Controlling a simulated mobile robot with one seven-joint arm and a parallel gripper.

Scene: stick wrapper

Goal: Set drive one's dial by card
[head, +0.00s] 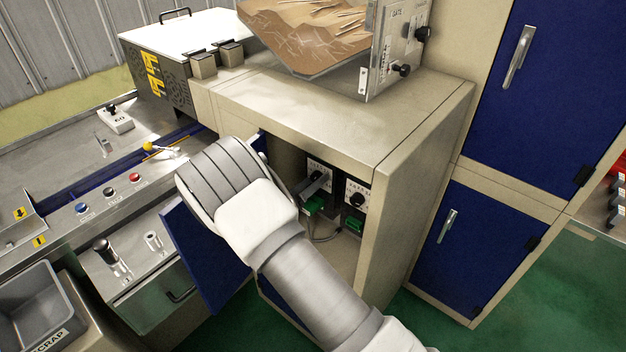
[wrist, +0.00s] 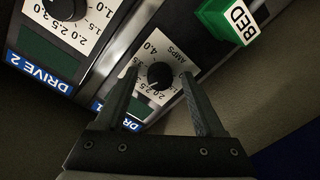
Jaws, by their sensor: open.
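In the wrist view, drive one's dial is a round black knob (wrist: 160,75) on a white AMPS scale plate, seen upside down. A pale mark on the knob points toward the 2.5 side; the exact value is hard to read. My gripper (wrist: 160,78) is open, its two dark fingers on either side of the knob with gaps; I cannot tell their depth relative to it. The blue drive one label (wrist: 132,124) is partly hidden by a finger. In the head view, my gripper (head: 318,181) reaches the left drive in the cabinet. I cannot make out a setting card.
Drive two's dial (wrist: 64,6) is beside it in the wrist view. A green BED block (wrist: 228,18) sticks out near the right finger. In the head view, an open blue door (head: 205,255) hangs left of the cabinet (head: 385,235), whose frame bounds the opening.

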